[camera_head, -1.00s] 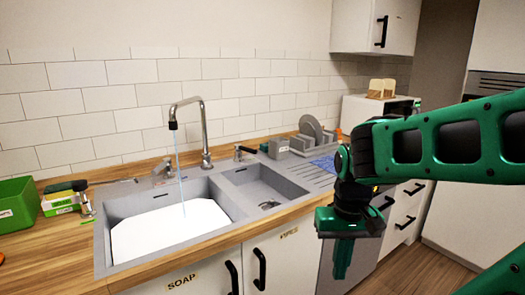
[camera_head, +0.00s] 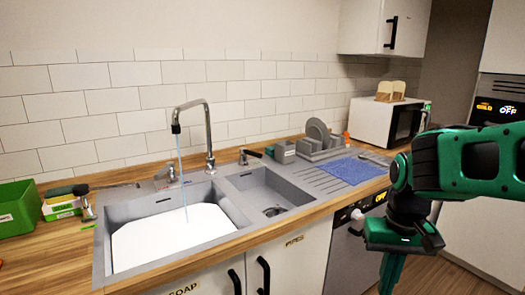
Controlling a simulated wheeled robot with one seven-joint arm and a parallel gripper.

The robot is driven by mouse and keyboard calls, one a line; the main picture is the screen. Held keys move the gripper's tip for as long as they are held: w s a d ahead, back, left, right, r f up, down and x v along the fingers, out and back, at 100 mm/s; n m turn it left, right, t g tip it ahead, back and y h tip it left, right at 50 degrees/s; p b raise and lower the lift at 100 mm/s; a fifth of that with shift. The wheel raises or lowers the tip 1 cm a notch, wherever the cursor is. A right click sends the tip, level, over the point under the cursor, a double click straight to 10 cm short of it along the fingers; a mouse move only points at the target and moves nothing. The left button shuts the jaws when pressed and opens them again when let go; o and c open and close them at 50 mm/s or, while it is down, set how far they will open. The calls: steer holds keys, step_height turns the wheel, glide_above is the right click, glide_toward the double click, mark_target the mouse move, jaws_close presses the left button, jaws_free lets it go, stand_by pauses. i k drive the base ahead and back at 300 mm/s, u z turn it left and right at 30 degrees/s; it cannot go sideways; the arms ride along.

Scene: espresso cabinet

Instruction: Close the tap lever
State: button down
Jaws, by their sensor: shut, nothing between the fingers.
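The chrome tap (camera_head: 210,130) rises behind the sink with its curved spout over the left basin. A thin stream of water runs from the spout into the white-looking basin (camera_head: 112,215). A small metal lever (camera_head: 172,175) stands on the sink's back edge, left of the tap's base; its exact angle is too small to tell. My green gripper (camera_head: 391,275) is at the lower right, pointing down in front of the cabinets, far from the tap and lever. Its fingers are together with nothing between them, and the tips run near the frame's bottom edge.
A dish rack (camera_head: 318,140) with plates and a blue cloth (camera_head: 351,171) lie on the drainer. A microwave (camera_head: 385,121) is at the back right. A green box (camera_head: 16,207) sits on the left counter.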

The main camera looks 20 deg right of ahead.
mark_target(242, 150)
steer(key=z, duration=0.05)
steer(key=i, duration=1)
steer(key=u, duration=0.05)
